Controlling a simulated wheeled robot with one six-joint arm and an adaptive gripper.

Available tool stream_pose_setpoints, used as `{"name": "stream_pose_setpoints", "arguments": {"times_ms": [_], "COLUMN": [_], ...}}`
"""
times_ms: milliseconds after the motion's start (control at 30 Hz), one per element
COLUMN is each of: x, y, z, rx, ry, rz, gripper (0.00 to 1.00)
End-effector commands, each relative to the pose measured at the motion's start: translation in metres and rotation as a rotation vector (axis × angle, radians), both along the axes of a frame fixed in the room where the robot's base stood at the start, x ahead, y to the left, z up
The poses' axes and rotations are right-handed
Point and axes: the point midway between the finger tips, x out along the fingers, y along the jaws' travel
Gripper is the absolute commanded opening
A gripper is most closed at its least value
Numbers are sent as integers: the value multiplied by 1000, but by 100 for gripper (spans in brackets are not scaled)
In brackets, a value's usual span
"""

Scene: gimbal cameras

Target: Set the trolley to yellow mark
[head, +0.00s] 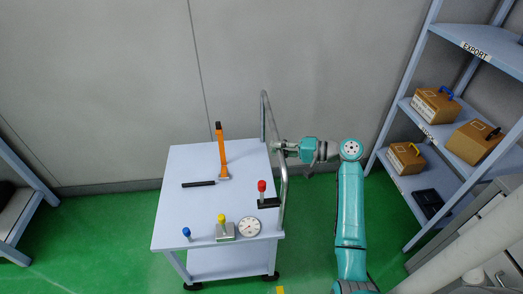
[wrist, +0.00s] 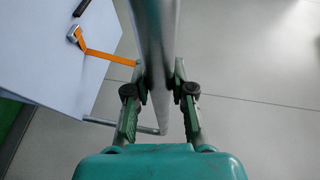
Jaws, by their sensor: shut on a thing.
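The trolley (head: 190,160) is pale blue, with two decks and dark wheels, and stands on the green floor left of my arm. Its bent metal handle (head: 284,195) rises along the right side. My gripper (head: 279,147) is shut on the handle from the right. In the wrist view, my gripper (wrist: 159,70) has a finger on each side of the handle tube (wrist: 155,25), and the trolley top (wrist: 40,50) shows at left. A small yellow mark (head: 280,290) shows on the floor at the bottom edge, just in front of the trolley's near right wheel; the picture edge cuts it off.
A shelf with boxes (head: 435,104) stands right, another shelf (head: 25,215) left. The wall (head: 100,80) is behind. Open floor lies left of the trolley.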

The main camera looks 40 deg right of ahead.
Motion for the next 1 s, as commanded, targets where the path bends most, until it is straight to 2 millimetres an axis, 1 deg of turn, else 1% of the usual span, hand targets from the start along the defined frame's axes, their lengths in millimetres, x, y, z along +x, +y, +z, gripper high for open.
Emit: {"name": "stream_pose_setpoints", "arguments": {"times_ms": [33, 200, 567, 600, 667, 700, 1000], "x": [-3, -9, -10, -10, -10, -10, -10], "y": [-5, -12, -14, -15, -14, -14, -14], "z": [-1, -1, -2, -2, -2, -1, 0], "rx": [1, 1, 0, 0, 0, 0, 0], "ry": [3, 3, 3, 4, 3, 3, 1], "rz": [-2, -1, -5, -5, -5, -4, -2], "gripper": [0, 0, 0, 33, 48, 50, 50]}}
